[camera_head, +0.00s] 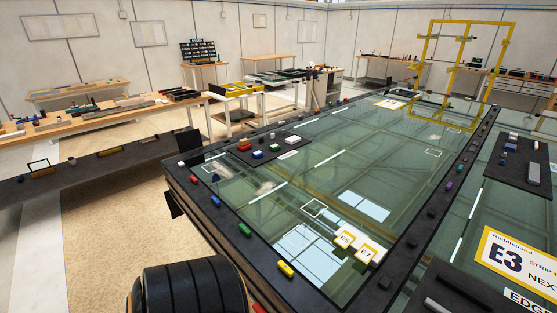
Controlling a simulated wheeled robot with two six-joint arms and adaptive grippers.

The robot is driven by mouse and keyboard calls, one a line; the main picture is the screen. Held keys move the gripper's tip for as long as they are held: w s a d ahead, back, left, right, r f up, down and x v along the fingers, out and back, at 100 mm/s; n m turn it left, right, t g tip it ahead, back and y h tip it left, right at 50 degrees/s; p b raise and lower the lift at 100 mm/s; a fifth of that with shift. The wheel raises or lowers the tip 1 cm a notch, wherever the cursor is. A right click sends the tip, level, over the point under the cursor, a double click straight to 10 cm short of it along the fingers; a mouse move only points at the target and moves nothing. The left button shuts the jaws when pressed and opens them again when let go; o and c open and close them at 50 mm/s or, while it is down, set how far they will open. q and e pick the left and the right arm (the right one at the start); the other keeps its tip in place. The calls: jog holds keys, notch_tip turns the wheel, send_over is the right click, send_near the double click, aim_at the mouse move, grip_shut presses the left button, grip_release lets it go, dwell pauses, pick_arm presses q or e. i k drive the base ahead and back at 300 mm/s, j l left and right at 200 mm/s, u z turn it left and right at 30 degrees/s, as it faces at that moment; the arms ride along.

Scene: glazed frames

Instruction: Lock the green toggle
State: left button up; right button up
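A glazed frame (190,188) with a dark border lies in the middle of the view. Small coloured toggles sit along its near left border. The green toggle (245,229) is on this border, between a blue toggle (215,200) and a yellow toggle (285,268). It is too small for me to tell whether it is locked or open. A dark ribbed round form covers the bottom left, below the green toggle and apart from it. No gripper fingers show in the view.
A dark tray (290,153) with coloured blocks lies on the far left of the glass. Cards marked E5 (345,239) and E7 (366,253) lie near the front. A yellow frame (422,60) stands at the back right. Pale floor (110,225) is clear at left.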

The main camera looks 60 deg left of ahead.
aim_at(241, 226)
jog(key=u, duration=2.25)
jog(key=j+u, duration=0.2)
jog(key=j, duration=0.35)
jog(key=i+j+u, duration=0.1)
jog(key=j+u, duration=0.15)
jog(key=j, duration=0.3)
